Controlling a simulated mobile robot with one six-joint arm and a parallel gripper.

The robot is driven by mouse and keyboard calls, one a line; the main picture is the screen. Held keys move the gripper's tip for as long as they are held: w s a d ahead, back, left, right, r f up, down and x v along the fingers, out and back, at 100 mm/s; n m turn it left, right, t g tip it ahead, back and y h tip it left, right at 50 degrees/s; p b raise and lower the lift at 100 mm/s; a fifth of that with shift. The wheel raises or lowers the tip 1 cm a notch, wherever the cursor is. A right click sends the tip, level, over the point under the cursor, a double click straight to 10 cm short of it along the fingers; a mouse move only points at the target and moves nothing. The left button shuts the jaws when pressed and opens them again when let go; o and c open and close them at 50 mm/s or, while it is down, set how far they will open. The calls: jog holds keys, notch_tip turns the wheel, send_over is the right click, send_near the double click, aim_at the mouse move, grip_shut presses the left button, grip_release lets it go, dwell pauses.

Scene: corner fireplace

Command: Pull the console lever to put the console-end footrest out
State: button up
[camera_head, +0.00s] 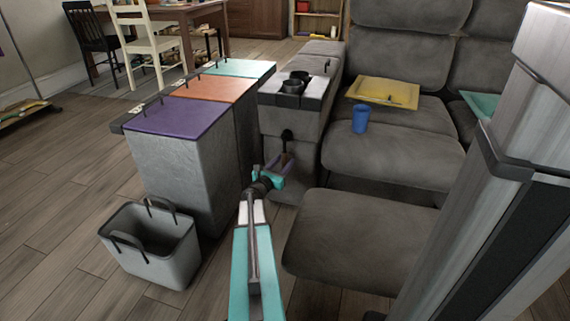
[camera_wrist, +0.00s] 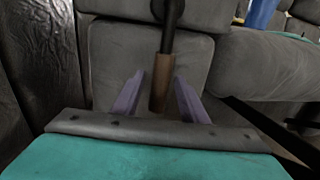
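The lever (camera_wrist: 160,82) is a black rod with a brown wooden grip, on the front of the grey console (camera_head: 292,118). In the head view its brown grip (camera_head: 287,160) is partly covered by my gripper (camera_head: 274,172). In the wrist view my gripper (camera_wrist: 159,80) is open. Its two purple fingers stand on either side of the brown grip, with a gap on both sides. A padded grey footrest (camera_head: 360,240) lies out flat, low in front of the seat (camera_head: 395,150) beside the console, with a dark gap between them.
A grey cabinet with purple (camera_head: 180,115), orange and teal tops stands left of the console. A grey basket (camera_head: 150,245) is on the floor before it. A blue cup (camera_head: 361,119) and yellow tray (camera_head: 383,91) are on the sofa.

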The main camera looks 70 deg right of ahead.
jog(key=shift+s+d, duration=0.1)
jog(key=shift+d, duration=0.3)
grip_shut()
